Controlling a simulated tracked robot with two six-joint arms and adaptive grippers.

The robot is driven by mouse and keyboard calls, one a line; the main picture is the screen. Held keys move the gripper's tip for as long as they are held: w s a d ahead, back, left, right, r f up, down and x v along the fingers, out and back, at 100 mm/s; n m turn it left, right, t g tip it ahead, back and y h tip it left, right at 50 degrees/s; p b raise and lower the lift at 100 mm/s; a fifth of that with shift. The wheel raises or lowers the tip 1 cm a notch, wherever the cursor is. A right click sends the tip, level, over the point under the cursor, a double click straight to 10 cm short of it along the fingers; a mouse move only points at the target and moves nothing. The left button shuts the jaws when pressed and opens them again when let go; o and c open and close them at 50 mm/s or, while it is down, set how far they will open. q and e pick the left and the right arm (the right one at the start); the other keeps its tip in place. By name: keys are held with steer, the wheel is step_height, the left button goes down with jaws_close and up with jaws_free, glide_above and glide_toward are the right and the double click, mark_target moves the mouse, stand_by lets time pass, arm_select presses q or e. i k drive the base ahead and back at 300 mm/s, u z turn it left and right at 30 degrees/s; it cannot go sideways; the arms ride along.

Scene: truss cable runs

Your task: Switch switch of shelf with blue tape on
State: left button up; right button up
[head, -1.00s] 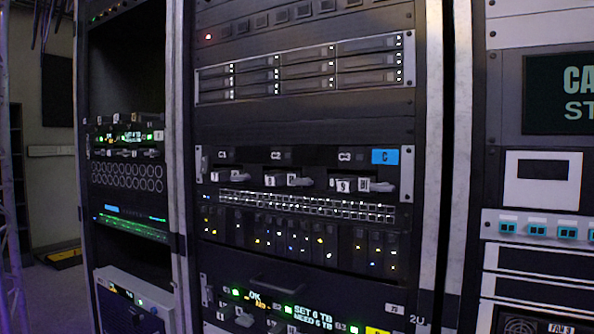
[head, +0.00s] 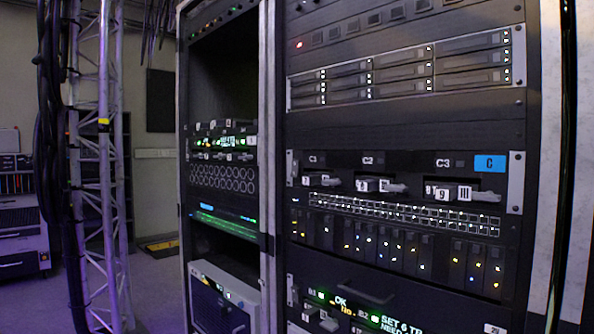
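In the head view a shelf panel in the right rack carries a blue tape label (head: 490,164) marked C at its right end. The panel (head: 330,160) has positions marked C1, C2 and C3. Small grey plug-like parts with white tags sit below the marks, such as the one under C2 (head: 372,185) and the one under C3 (head: 466,193). I cannot tell which part is a switch or how it is set. Neither of my grippers is in view.
A lower panel (head: 345,312) has green lit text and B marks. A drive unit (head: 405,75) sits above. A second rack (head: 223,180) stands left. A metal truss (head: 100,170) with dark cables rises further left. Open floor (head: 155,285) lies between truss and rack.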

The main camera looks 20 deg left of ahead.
mark_target(295, 172)
steer(key=u, duration=1.6)
steer(key=i, duration=0.1)
steer(key=z, duration=3)
steer(key=k, duration=1)
steer(key=u, duration=0.95)
steer(key=i, duration=1)
steer(key=u, duration=0.1)
